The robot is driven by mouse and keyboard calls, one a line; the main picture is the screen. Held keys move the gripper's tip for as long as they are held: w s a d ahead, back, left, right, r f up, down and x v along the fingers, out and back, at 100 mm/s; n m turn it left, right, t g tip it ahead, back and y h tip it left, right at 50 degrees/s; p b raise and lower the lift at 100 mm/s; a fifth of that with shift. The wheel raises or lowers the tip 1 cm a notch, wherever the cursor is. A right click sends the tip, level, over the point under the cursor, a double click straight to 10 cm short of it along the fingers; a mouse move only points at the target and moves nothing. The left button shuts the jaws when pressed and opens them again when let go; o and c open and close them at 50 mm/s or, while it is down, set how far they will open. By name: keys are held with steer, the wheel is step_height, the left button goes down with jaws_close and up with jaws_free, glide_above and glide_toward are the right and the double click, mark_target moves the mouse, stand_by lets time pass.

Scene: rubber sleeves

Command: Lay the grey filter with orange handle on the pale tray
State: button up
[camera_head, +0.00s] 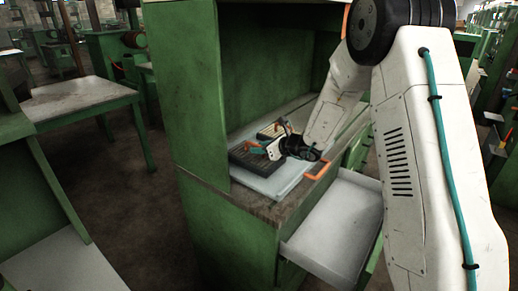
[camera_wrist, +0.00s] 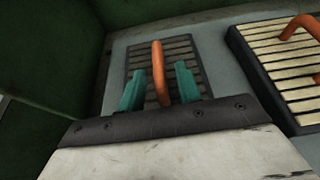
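The grey filter (camera_wrist: 182,62), a slatted block with an upright orange handle (camera_wrist: 158,72), lies flat on a pale surface that looks like the pale tray (camera_wrist: 218,62). In the head view a dark slatted filter (camera_head: 243,160) lies on the left part of the pale tray (camera_head: 268,186). My gripper (camera_wrist: 161,88) is open, with one teal finger on each side of the orange handle and a gap showing on both sides. In the head view my gripper (camera_head: 266,145) is low over the tray and hides part of the filters.
A second filter (camera_wrist: 278,62) with cream slats, a black frame and an orange handle lies to the right in the wrist view. Green cabinet walls (camera_head: 265,65) enclose the worktop at the left and back. An open drawer (camera_head: 338,222) juts out below at the front right.

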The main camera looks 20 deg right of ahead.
steer(key=v, duration=1.2)
steer(key=s+a+r+n+g+y, duration=0.1)
steer(key=s+a+r+n+g, duration=0.4)
steer(key=s+n, duration=0.35)
steer(key=s+a+r+n+g+y, duration=0.1)
steer(key=s+a+r+n+g, duration=0.1)
steer(key=s+a+r+n, duration=0.6)
steer(key=s+d+n+g+h, duration=0.1)
steer(key=s+d+n+h, duration=0.2)
steer(key=s, duration=0.4)
steer(key=s+d+n+g+h, duration=0.1)
steer(key=s+d+n+h, duration=0.2)
steer(key=s+n, duration=0.2)
steer(key=s+d+f+n+h, duration=0.1)
steer(key=s+d+n+h, duration=0.1)
steer(key=s, duration=0.9)
steer(key=shift+d+n+g+h, duration=0.4)
steer(key=shift+n+h, duration=0.5)
steer(key=shift+n, duration=0.15)
